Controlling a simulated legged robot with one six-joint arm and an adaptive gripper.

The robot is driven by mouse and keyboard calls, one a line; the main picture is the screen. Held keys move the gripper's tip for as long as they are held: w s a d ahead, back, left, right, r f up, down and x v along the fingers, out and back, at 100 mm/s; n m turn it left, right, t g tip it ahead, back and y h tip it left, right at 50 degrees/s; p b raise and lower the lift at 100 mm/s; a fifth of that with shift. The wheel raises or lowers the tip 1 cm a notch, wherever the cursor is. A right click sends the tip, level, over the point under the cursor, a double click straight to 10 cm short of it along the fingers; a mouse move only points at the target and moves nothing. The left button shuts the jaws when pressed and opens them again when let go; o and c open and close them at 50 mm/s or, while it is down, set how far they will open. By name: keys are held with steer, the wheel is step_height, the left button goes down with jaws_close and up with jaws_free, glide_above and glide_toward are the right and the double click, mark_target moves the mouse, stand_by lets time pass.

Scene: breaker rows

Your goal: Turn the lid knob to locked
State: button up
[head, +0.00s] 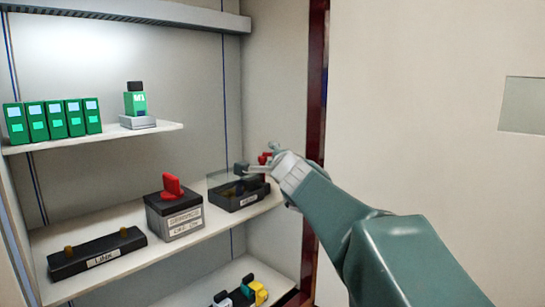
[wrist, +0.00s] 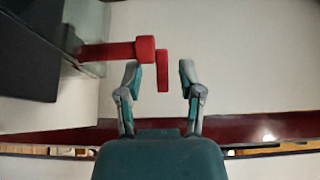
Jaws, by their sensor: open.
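A black box (head: 238,196) with a clear lid (head: 219,180) stands at the right end of the middle shelf. A red knob (head: 264,158) shows at my gripper (head: 258,160), partly hidden by it. In the wrist view the red knob (wrist: 145,49) has a stem coming from the left and a narrow upright bar at its end. My gripper (wrist: 159,72) is open, its fingers on either side of that bar, with a visible gap on both sides. The box also shows at the wrist view's left (wrist: 30,75). The lid's markings cannot be read.
A grey box with a red rotary switch (head: 173,213) stands left of the black box. A black terminal block (head: 97,255) lies further left. Green modules (head: 52,119) stand on the upper shelf. The dark red cabinet edge (head: 317,90) is close to my arm.

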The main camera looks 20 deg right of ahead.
steer(key=s+a, duration=0.1)
steer(key=s, duration=1)
steer(key=shift+s+a, duration=0.3)
steer(key=shift+a, duration=0.05)
